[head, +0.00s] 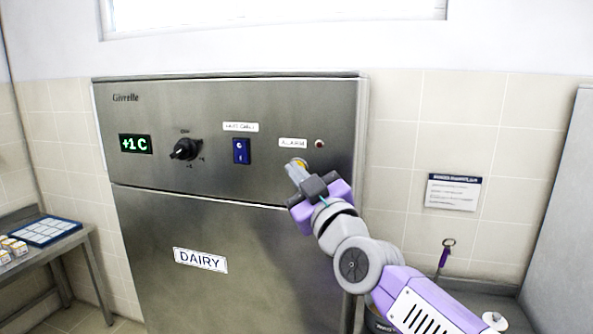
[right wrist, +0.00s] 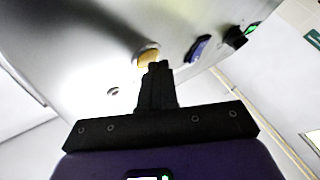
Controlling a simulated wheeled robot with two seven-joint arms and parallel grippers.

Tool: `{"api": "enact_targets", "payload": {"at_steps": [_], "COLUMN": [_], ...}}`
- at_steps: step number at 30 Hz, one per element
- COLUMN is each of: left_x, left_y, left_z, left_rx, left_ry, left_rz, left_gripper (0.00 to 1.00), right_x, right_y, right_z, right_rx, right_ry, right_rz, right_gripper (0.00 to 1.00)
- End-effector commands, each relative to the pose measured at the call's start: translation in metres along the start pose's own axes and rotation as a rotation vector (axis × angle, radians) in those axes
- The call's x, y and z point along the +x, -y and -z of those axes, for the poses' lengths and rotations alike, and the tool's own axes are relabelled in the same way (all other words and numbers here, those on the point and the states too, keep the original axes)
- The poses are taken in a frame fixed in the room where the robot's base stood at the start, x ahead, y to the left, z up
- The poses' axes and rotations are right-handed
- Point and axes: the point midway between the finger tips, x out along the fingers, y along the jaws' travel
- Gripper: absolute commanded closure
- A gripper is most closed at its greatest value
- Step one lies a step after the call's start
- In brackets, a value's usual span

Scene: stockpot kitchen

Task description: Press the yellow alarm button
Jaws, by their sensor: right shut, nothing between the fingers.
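The yellow alarm button (head: 300,162) is on the upper steel panel of the fridge, below a white ALARM label (head: 293,143). It also shows in the right wrist view (right wrist: 148,58), just beyond my fingertips. My right gripper (head: 296,171) is shut and empty, with its fingertips at the button's lower edge, partly covering it. In the right wrist view the shut fingers (right wrist: 155,75) point at the button and overlap its lower part. I cannot tell whether they touch it. My left gripper is not in view.
The same panel (head: 215,180) carries a small dark red lamp (head: 319,144), a blue switch (head: 241,151), a black knob (head: 186,149) and a green display (head: 135,144). A DAIRY label (head: 200,260) is on the door below. A side table with a blue tray (head: 44,231) stands at left.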

Motion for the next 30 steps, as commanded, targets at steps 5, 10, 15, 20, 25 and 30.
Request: {"api": "enact_targets", "payload": {"at_steps": [5,10,15,20,25,30], "left_x": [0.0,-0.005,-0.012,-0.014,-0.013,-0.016], "left_y": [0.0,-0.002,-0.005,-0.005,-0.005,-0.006], "left_z": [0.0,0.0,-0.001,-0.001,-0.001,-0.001], "left_rx": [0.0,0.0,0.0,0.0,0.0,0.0], "left_ry": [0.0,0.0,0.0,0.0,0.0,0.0], "left_rz": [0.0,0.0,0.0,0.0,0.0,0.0], "left_gripper": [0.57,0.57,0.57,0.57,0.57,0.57], "right_x": [0.0,-0.003,-0.009,-0.012,-0.012,-0.014], "right_y": [-0.001,0.001,0.005,0.008,0.008,0.009], "right_z": [-0.001,0.003,0.008,0.007,0.007,0.01], "right_rx": [0.0,-0.001,0.0,0.0,-0.001,-0.001], "right_ry": [0.001,0.001,0.0,0.002,0.001,0.0], "right_rz": [-0.001,-0.001,-0.001,-0.001,-0.001,0.0], "right_gripper": [1.0,1.0,1.0,1.0,1.0,1.0]}}
